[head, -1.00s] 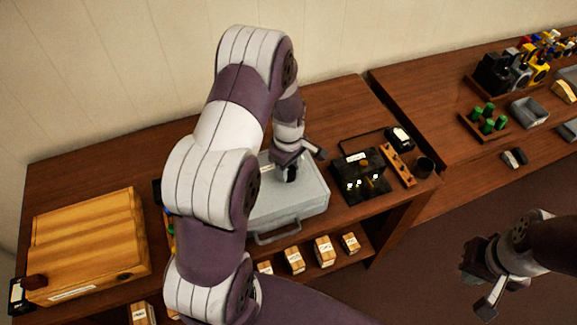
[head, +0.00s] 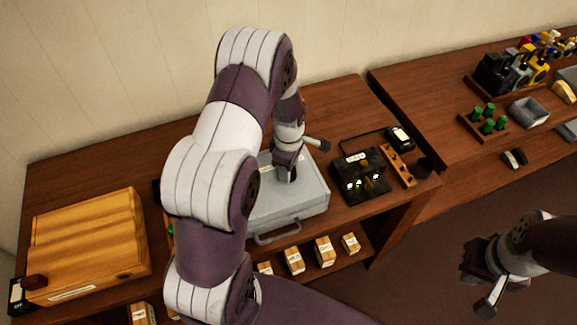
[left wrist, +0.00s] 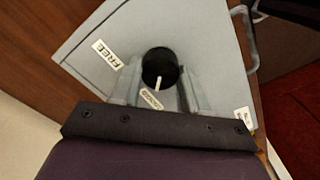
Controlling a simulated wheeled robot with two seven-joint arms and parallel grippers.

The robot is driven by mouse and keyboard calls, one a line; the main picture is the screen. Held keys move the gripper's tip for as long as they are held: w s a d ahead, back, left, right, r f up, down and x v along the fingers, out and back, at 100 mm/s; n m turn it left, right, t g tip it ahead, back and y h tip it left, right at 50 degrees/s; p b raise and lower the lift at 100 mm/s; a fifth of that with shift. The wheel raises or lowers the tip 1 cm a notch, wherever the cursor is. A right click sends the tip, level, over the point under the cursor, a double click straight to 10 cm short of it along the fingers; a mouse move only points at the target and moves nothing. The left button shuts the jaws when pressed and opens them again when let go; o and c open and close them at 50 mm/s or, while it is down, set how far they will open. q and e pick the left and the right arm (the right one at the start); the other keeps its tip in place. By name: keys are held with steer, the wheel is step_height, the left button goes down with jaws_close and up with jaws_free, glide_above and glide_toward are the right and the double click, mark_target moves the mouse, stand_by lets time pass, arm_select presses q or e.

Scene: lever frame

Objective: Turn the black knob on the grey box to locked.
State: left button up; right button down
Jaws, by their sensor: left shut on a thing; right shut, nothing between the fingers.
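The grey box (head: 312,192) lies on the wooden bench, with its handle to the front. In the left wrist view, the black knob (left wrist: 160,64) stands on its grey top, and its white pointer line points down towards the LOCKED label (left wrist: 151,99). The FREE label (left wrist: 107,55) is at the knob's upper left. My left gripper (head: 286,175) is shut on the knob from above, with one finger on each side in the left wrist view (left wrist: 161,78). It hides the knob in the head view. My right gripper (head: 473,264) is shut and empty, away from the bench.
A wooden case (head: 88,245) is at the left. Small wooden blocks (head: 324,250) sit on the shelf below.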

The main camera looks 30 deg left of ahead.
arm_select(q)
steer(key=shift+w+r, duration=0.1)
steer(key=shift+w, duration=0.05)
steer(key=o, duration=1.1)
steer(key=shift+c, duration=0.2)
steer(key=shift+r, duration=0.3)
step_height(320, 180, up, 12)
steer(key=b, duration=0.2)
steer(key=shift+b, duration=0.3)
